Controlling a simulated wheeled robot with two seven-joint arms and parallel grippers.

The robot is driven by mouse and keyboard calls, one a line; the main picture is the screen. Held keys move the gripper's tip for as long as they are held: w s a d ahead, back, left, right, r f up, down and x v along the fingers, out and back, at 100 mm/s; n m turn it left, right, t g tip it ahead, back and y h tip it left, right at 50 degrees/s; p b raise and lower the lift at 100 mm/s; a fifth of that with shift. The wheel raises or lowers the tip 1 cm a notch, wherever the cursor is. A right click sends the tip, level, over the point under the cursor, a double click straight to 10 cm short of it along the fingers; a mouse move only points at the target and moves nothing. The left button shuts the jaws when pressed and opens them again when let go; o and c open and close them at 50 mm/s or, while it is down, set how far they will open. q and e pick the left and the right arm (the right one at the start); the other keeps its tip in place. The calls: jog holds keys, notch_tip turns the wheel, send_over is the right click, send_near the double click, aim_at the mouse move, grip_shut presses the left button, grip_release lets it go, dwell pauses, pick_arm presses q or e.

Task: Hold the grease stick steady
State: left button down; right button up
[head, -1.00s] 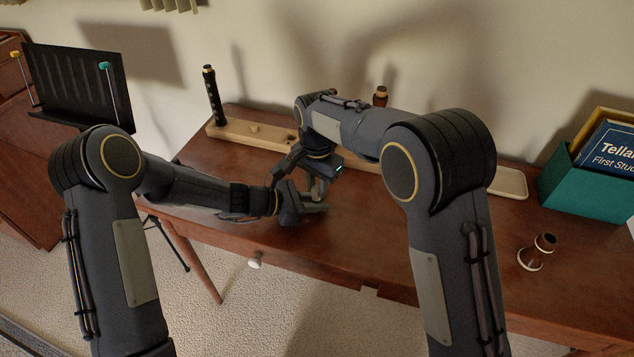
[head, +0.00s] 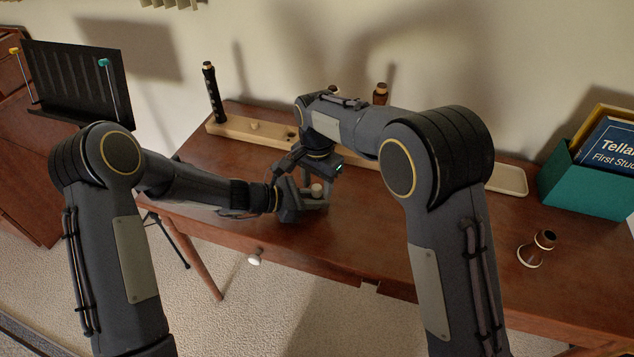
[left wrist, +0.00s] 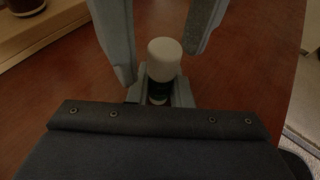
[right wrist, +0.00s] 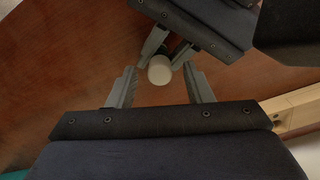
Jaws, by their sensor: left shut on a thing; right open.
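The grease stick (left wrist: 163,62) stands roughly upright, with a rounded cream end on top and a dark body below. My left gripper (head: 312,202) is shut on its body above the desk, and the cream end sticks up clear of the fingers. My right gripper (right wrist: 161,84) is open, pointing down from above, with its two fingers on either side of the cream end and a gap visible to each. In the right wrist view the stick (right wrist: 159,69) shows its pale end between the left fingers.
A pale wooden rack (head: 232,128) with a black patterned upright piece (head: 213,95) runs along the back of the desk (head: 400,235). A small brown cup-like piece (head: 537,248) and a teal box of books (head: 588,185) are at right. The desk's front middle is clear.

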jog(key=shift+r, duration=0.15)
notch_tip(320, 180, up, 12)
dwell(0.4)
pick_arm(q)
jog(key=c, duration=1.2)
grip_release()
jog(key=shift+c, duration=0.2)
